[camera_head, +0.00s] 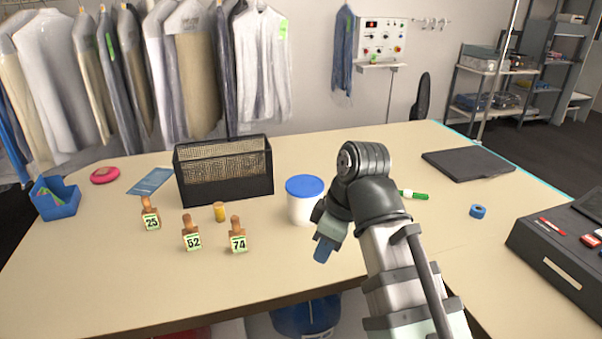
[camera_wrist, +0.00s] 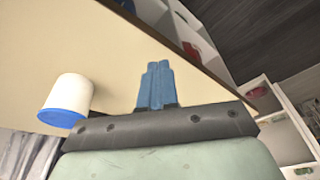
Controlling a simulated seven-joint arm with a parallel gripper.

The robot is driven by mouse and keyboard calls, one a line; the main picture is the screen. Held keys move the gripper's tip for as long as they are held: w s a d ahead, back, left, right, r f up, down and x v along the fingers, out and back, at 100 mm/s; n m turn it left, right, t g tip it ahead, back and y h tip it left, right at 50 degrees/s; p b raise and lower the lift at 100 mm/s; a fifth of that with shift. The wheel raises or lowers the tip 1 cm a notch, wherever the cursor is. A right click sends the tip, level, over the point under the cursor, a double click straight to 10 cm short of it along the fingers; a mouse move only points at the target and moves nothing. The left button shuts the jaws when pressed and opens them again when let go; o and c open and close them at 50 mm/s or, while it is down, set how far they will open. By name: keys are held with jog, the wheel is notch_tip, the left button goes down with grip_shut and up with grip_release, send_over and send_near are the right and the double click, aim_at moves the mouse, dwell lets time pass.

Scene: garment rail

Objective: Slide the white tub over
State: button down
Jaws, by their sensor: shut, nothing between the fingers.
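The white tub (camera_head: 302,208) with a blue lid stands upright on the table, near its middle. In the head view my gripper (camera_head: 323,249) is just to the right of the tub and nearer the table's front edge. The blue fingers are shut together and empty. In the wrist view the tub (camera_wrist: 69,97) shows left of my gripper (camera_wrist: 157,76), with bare table between them. My wrist covers a little of the tub's right side in the head view.
A black mesh basket (camera_head: 224,170) stands behind and left of the tub. Three numbered wooden pegs, one tagged 74 (camera_head: 237,237), and a yellow cylinder (camera_head: 219,211) stand to its left. A green marker (camera_head: 413,195) lies right, beyond my arm. The table front is clear.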

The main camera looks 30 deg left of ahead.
jog(key=w+a+r+n, duration=0.2)
jog(key=w+a+r, duration=0.15)
jog(key=w, duration=0.25)
jog(key=n+h, duration=0.2)
jog(key=n, duration=0.4)
send_near(300, 183)
jog(key=w+d+f, duration=0.6)
jog(key=w+d, duration=0.2)
jog(key=shift+g, duration=0.4)
jog(key=s+a, duration=0.8)
jog(key=shift+a+r, duration=0.2)
jog(key=shift+a, duration=0.2)
jog(key=shift+s+f, duration=0.1)
jog(key=shift+f, duration=0.7)
